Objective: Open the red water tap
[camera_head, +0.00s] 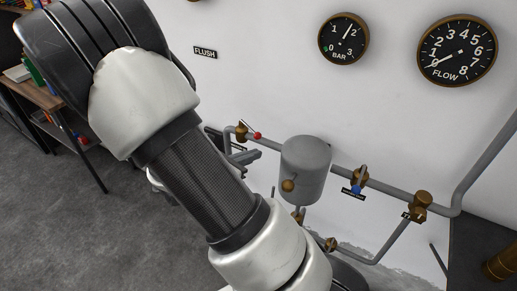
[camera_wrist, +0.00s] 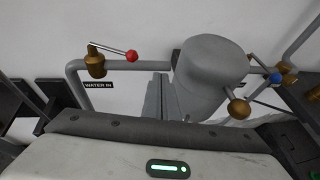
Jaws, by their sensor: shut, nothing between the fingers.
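The red water tap has a brass body (camera_wrist: 95,62) on a grey pipe and a thin metal lever ending in a red ball (camera_wrist: 131,56). A "WATER IN" label (camera_wrist: 99,85) sits below it. In the head view the red ball (camera_head: 257,135) shows just beyond my arm, with the lever slanting up and left from it. My gripper (camera_wrist: 161,79) is shut and empty. In the wrist view its fingers lie below and right of the red ball, apart from it in the picture. In the head view my gripper (camera_head: 256,154) is partly hidden behind my arm.
A grey tank (camera_head: 305,168) with a brass ball stands right of the red tap. A blue-handled tap (camera_head: 359,180) is farther right on the pipe. Two gauges, BAR (camera_head: 343,39) and FLOW (camera_head: 457,51), hang on the wall. Shelves (camera_head: 45,95) stand at left.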

